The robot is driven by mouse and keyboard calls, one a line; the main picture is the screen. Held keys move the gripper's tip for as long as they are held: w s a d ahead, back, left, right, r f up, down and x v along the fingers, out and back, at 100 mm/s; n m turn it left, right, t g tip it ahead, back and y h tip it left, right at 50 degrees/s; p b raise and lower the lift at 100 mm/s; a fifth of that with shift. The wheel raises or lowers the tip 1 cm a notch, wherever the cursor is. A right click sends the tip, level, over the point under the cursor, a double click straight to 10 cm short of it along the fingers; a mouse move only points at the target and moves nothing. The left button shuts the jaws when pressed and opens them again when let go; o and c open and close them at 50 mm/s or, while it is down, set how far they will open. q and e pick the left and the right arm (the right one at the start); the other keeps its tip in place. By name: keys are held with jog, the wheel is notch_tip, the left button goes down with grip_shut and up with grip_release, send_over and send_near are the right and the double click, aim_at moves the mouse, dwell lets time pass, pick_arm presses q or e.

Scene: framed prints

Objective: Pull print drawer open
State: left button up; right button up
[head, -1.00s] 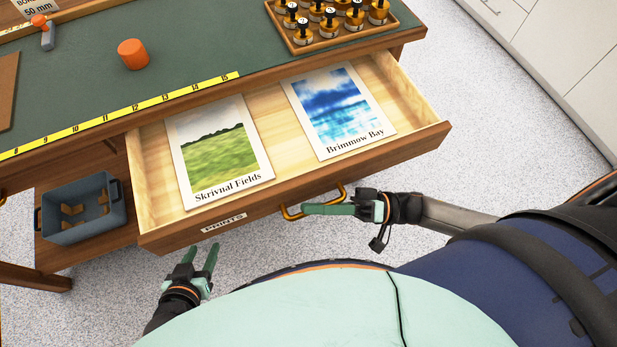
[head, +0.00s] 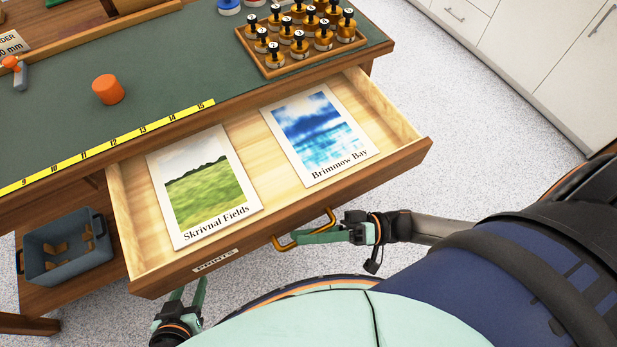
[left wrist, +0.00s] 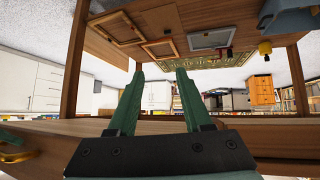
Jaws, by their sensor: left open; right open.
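The print drawer (head: 300,207) stands pulled out from the workbench, with a label reading PRINTS on its front. Two prints lie flat inside: Skrivnal Fields (head: 205,190) on the left and Brimmow Bay (head: 318,133) on the right. The brass handle (head: 328,218) is on the drawer front. My right gripper (head: 300,238) is at this handle with its fingers open; whether it touches cannot be told. My left gripper (head: 187,293) is open and empty below the drawer's front left corner. Its open fingers also show in the left wrist view (left wrist: 158,100).
A grey bin (head: 66,262) stands on the lower shelf. White cabinets (head: 545,50) stand at the right, with clear floor between.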

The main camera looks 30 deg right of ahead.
pick_arm(q)
jog(key=shift+w+d+f+b, duration=0.3)
jog(key=shift+d+f+b, duration=0.35)
jog(key=shift+b, duration=0.5)
pick_arm(e)
jog(key=v, duration=1.2)
jog(key=shift+d, duration=0.3)
pick_arm(q)
jog(key=shift+r, duration=0.1)
